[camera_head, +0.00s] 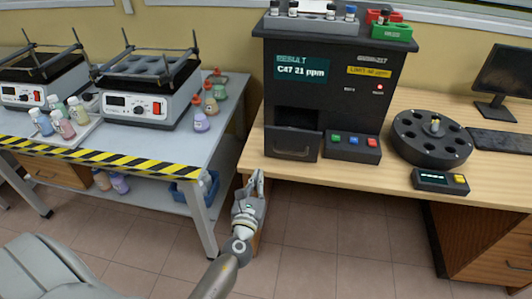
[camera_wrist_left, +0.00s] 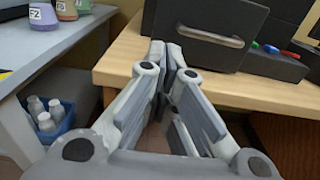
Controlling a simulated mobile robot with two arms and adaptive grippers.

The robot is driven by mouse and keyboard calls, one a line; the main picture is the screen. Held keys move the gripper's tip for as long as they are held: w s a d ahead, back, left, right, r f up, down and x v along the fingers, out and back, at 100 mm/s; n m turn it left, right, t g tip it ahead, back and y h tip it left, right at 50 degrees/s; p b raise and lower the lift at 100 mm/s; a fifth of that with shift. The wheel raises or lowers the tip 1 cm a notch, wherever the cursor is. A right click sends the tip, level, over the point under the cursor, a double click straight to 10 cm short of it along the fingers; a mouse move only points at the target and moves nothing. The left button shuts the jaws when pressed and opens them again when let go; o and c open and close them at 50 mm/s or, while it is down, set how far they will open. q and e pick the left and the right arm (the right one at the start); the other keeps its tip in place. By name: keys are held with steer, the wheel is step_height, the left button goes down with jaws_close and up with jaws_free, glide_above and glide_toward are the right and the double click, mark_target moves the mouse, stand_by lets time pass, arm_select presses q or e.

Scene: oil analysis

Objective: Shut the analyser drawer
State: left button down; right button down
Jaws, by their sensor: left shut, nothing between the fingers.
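The black analyser (camera_head: 322,85) stands on the wooden desk, its screen reading "C47 21 ppm". Its drawer (camera_head: 293,145) is at the lower left of its front, with a grey handle and a dark recess above it. How far it sticks out is hard to tell. In the left wrist view the drawer front (camera_wrist_left: 200,50) is just beyond my fingertips. My left gripper (camera_head: 254,178) is shut and empty, at the desk's front left edge, below and left of the drawer; its fingers also show in the wrist view (camera_wrist_left: 172,50). I see no contact with the drawer. My right gripper is out of view.
A button panel (camera_head: 352,147) sits right of the drawer. Further right are a round black carousel (camera_head: 431,139) and a small display box (camera_head: 440,181). A grey bench (camera_head: 215,125) with heaters and bottles stands left, across a narrow gap. A blue crate (camera_wrist_left: 50,127) is below it.

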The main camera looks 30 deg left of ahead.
mark_target(268, 146)
arm_select(q)
steer(key=x, duration=1.2)
steer(key=shift+w+f, duration=0.1)
steer(key=shift+w, duration=0.05)
